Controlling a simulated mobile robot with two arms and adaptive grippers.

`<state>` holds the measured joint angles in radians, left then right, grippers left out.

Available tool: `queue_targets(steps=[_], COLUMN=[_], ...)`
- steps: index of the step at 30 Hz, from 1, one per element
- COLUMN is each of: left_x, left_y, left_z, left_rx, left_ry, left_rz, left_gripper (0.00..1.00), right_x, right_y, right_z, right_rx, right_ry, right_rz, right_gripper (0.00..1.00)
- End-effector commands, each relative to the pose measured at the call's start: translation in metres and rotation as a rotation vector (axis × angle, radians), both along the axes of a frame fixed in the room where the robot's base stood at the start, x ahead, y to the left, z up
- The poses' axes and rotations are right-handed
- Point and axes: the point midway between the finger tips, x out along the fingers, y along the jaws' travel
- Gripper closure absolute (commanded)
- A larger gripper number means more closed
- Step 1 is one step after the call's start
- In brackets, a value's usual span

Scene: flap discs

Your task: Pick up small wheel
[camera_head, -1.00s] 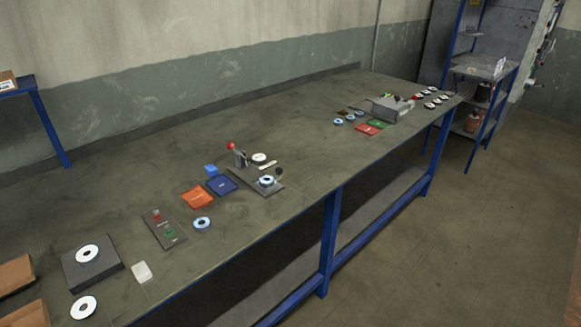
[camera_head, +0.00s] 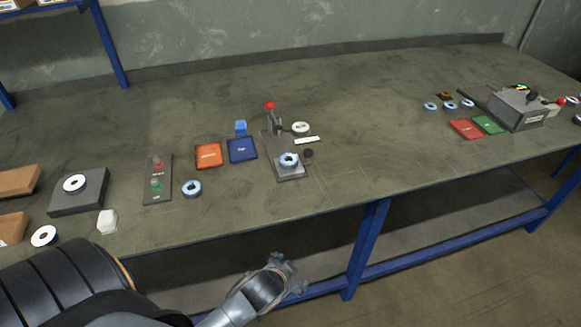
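Several small discs that could be the small wheel lie on the workbench (camera_head: 370,150). A blue-rimmed disc (camera_head: 192,189) lies on the bench near the front. A similar disc (camera_head: 288,160) sits on the grey lever fixture (camera_head: 290,173). Other small blue discs (camera_head: 449,105) lie in a row at the right. Larger white discs lie at the left, one on a dark block (camera_head: 74,183) and one on the bench (camera_head: 43,235). My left gripper (camera_head: 287,273) is below and in front of the bench edge, apart from all discs, empty, its fingers seemingly apart. My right gripper is out of view.
An orange tray (camera_head: 208,155) and a blue tray (camera_head: 242,150) lie left of the fixture. A button panel (camera_head: 157,179) lies beside the near disc. A grey machine (camera_head: 517,108) stands at the right beside red and green trays. The bench middle is clear.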

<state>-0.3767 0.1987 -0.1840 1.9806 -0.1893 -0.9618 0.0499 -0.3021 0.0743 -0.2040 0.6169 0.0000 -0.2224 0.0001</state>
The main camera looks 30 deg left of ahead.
Motion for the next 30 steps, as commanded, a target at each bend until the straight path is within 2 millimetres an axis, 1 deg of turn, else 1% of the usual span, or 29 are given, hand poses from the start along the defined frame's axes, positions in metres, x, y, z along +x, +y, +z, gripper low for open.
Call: queue_targets(steps=[1,3,9,11,12,16,17,18,20,21,23,24,26,27,29,30], left_x=[0.004,0.007,0.007,0.011,0.023,0.063,0.071,0.082,0.098,0.107,0.119,0.125,0.132,0.134,0.132,0.129], left_y=[0.0,0.001,0.003,0.005,0.006,0.007,0.006,0.004,-0.001,-0.006,-0.017,-0.026,-0.044,-0.06,-0.088,-0.107], left_z=[0.019,0.046,0.108,0.131,0.148,0.196,0.207,0.223,0.249,0.268,0.298,0.319,0.351,0.372,0.398,0.408], left_rx=[0.003,0.008,0.018,0.03,0.052,0.133,0.152,0.181,0.224,0.256,0.313,0.355,0.43,0.487,0.588,0.663], left_ry=[-0.032,-0.069,-0.157,-0.213,-0.277,-0.489,-0.539,-0.607,-0.716,-0.794,-0.915,-1.002,-1.139,-1.233,-1.367,-1.443], left_rz=[0.002,0.008,0.025,0.024,0.014,-0.047,-0.064,-0.091,-0.139,-0.178,-0.247,-0.305,-0.414,-0.504,-0.673,-0.805], left_gripper=[0.21,0.21,0.21,0.21,0.21,0.21,0.21,0.21,0.21,0.21,0.21,0.21,0.21,0.21,0.21,0.21], right_x=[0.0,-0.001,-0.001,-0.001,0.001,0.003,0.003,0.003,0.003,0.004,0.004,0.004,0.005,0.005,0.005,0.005], right_y=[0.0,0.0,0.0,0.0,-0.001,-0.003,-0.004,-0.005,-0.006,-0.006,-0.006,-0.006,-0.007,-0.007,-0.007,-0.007], right_z=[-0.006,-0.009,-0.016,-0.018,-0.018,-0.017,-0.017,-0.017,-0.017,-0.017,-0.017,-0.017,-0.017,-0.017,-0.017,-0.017], right_rx=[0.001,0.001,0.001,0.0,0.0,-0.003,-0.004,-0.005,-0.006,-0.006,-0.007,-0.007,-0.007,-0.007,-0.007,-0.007], right_ry=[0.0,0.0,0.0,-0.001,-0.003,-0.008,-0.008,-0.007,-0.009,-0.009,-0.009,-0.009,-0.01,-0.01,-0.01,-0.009], right_rz=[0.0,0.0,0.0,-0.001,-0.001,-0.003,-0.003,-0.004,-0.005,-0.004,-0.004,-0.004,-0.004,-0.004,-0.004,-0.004], right_gripper=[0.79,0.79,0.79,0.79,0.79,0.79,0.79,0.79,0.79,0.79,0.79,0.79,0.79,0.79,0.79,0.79])
